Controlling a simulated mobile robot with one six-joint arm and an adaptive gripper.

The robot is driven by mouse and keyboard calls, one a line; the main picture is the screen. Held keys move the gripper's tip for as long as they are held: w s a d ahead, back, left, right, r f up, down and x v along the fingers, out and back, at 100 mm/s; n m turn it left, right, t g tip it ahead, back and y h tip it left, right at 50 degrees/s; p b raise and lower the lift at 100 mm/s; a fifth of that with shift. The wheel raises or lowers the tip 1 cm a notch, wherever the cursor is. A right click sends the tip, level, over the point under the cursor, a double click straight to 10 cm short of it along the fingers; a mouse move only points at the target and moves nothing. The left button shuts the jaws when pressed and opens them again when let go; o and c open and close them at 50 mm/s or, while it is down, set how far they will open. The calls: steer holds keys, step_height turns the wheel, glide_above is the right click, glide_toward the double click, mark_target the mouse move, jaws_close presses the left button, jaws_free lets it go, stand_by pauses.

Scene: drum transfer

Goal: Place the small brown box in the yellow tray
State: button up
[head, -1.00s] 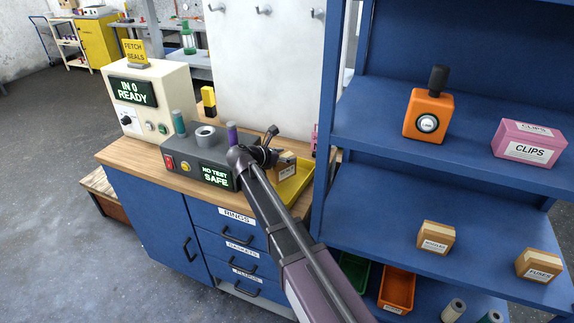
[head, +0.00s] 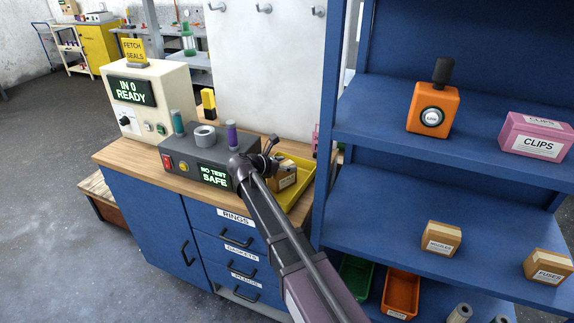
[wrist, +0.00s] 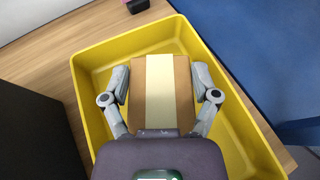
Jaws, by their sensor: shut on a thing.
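The small brown box (wrist: 180,85), with a pale tape strip along its top, is between the two fingers of my gripper (wrist: 161,92) in the wrist view. My gripper is shut on it. The yellow tray (wrist: 95,68) lies around and beneath the box in that view. In the head view, the brown box (head: 286,174) shows inside the outline of the yellow tray (head: 303,196) on the wooden worktop. My gripper (head: 271,163) is at its left side and is partly hidden by my wrist. Whether the box touches the tray floor cannot be told.
A dark grey tester (head: 180,165) stands left of the tray, with a purple cylinder (head: 232,135) on top. A blue shelf unit (head: 350,200) rises close on the right, holding several boxes. A white panel (head: 262,70) stands behind the worktop.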

steer(key=shift+f, duration=0.15)
steer(key=o, duration=1.2)
steer(key=shift+c, duration=0.2)
steer(key=shift+s+a+r, duration=0.1)
steer(key=shift+r, duration=0.2)
steer(key=shift+s+a+r+p, duration=0.15)
steer(key=shift+s+a+p, duration=0.1)
steer(key=shift+p, duration=0.1)
steer(key=p+v, duration=0.4)
steer(key=v, duration=0.7)
steer(key=shift+w, duration=0.1)
